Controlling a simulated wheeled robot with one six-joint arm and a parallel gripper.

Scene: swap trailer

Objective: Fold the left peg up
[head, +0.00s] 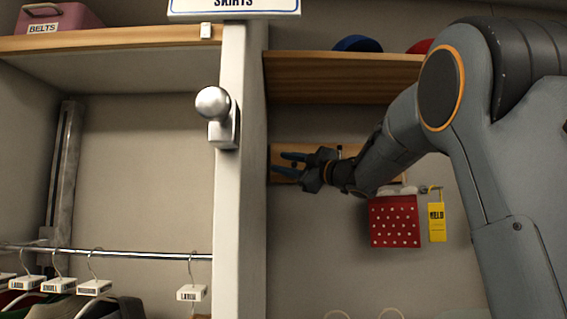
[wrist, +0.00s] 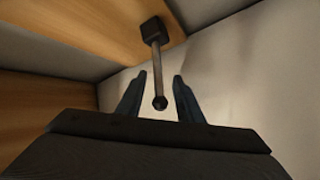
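In the wrist view a dark metal peg (wrist: 158,70) sticks out from a square black mount (wrist: 154,30) on a wooden board (wrist: 110,25). Its rounded tip lies between the two fingers of my gripper (wrist: 157,95). The fingers are apart, with a visible gap on each side of the peg. In the head view my gripper (head: 284,163) is at the left part of the wooden peg board (head: 400,178), and the left peg cannot be made out there. A small dark fitting (head: 339,152) shows on the board right of my gripper.
A red dotted bag (head: 395,222) and a yellow tag (head: 437,222) hang below and right of the board. A wooden shelf (head: 340,75) is above. A white post with a round knob (head: 213,103) stands left, beside a clothes rail (head: 150,256).

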